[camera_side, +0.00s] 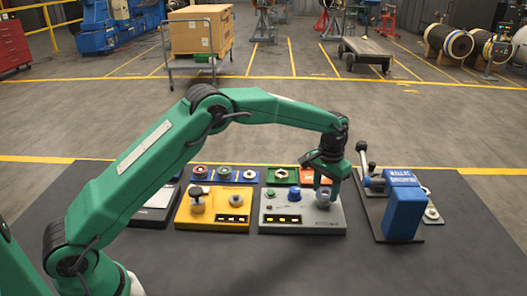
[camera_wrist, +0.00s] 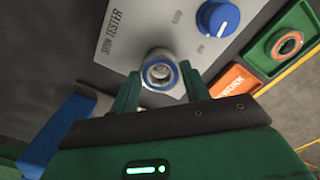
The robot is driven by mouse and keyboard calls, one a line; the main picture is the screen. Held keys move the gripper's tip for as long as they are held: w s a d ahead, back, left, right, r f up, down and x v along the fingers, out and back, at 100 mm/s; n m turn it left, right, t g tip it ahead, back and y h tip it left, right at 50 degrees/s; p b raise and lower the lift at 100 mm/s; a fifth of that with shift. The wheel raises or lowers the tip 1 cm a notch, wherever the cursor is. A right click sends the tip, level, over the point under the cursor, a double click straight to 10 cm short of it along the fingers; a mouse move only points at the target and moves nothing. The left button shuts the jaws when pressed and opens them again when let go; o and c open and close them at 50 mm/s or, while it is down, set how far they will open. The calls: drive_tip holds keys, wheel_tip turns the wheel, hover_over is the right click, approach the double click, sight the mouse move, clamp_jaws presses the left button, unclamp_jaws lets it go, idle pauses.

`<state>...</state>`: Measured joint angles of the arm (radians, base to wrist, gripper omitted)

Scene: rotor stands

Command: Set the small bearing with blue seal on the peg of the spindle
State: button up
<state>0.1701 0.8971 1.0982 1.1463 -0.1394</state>
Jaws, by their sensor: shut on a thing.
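The small bearing with blue seal (camera_wrist: 146,79) sits between the two fingers of my gripper (camera_wrist: 160,84), which are shut on it. In the wrist view its blue ring surrounds a grey metal centre, over the edge of the grey spin tester (camera_wrist: 125,60). Whether the spindle's peg is inside the bore or just beneath it I cannot tell. In the side view my gripper (camera_side: 325,184) points down at the right part of the spin tester (camera_side: 300,222), right of its blue knob (camera_side: 294,194). The fingers largely hide the bearing and spindle there.
A yellow box (camera_side: 213,212) with knobs stands left of the tester. Behind are a row of ringed parts (camera_side: 225,171), a green tray (camera_side: 281,174) and an orange tray (camera_side: 307,173). A blue block-like device (camera_side: 404,212) with a lever stands close on the right.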

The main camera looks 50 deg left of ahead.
drive_tip(key=shift+f, duration=0.75)
idle(1.6)
drive_tip(key=o, duration=1.6)
drive_tip(key=shift+r, duration=0.1)
wheel_tip(320, 180, up, 8)
drive_tip(key=shift+f, duration=0.1)
idle(1.1)
idle(0.4)
